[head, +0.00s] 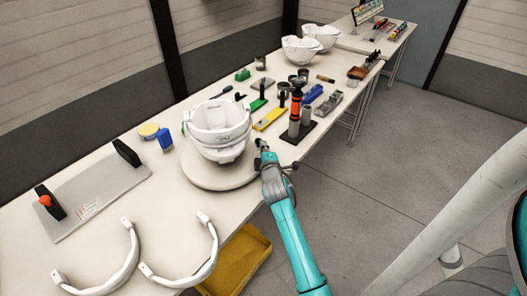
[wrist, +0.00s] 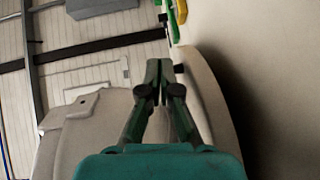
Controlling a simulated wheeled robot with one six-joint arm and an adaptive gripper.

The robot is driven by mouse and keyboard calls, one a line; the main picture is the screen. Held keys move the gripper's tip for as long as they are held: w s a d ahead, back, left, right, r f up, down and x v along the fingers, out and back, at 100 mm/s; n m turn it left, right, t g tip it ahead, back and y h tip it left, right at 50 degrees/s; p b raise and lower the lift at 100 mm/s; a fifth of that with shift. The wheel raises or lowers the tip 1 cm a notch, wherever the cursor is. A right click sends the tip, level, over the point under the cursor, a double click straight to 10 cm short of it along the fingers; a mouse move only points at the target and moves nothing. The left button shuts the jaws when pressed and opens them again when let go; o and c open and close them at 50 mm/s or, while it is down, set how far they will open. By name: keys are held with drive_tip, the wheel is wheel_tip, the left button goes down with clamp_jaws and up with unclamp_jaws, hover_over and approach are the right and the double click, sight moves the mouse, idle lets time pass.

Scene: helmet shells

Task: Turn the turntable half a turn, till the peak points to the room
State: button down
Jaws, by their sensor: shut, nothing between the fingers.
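A round pale turntable (head: 192,176) sits near the front edge of the long table. A white helmet shell (head: 217,128) stands on it, open side up; I cannot tell for sure which way its peak points. My gripper (head: 262,148) is at the turntable's right side, close to its rim. In the wrist view my gripper (wrist: 166,75) is shut and empty, fingertips together. The shell (wrist: 90,125) is to its left there, and the turntable's rim (wrist: 205,85) runs behind and right of the fingers. I cannot tell whether the fingers touch the rim.
Black and orange posts (head: 295,108) on a dark base stand just beyond my gripper. A yellow tool (head: 270,118) lies nearby. Two white curved bands (head: 205,250) lie at the table's near end. A yellow bin (head: 238,262) is below the table edge.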

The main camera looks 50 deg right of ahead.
drive_tip(key=shift+x, duration=1.35)
drive_tip(key=shift+w+d+r+n+t+y, duration=0.1)
drive_tip(key=shift+w+d+n+t+y, duration=0.5)
drive_tip(key=shift+y, duration=0.25)
drive_tip(key=shift+w+d+r+n+t+y, duration=0.1)
drive_tip(key=shift+w+d+n+t+y, duration=0.25)
drive_tip(key=shift+w+n+t+y, duration=0.35)
drive_tip(key=shift+w+d+f+n+t+y, duration=0.1)
drive_tip(key=shift+w+d+n+t+y, duration=0.1)
drive_tip(key=shift+w+n+y, duration=0.4)
drive_tip(key=shift+w+d+n+t+y, duration=0.15)
drive_tip(key=shift+w+n+y, duration=0.15)
drive_tip(key=shift+w+y, duration=0.25)
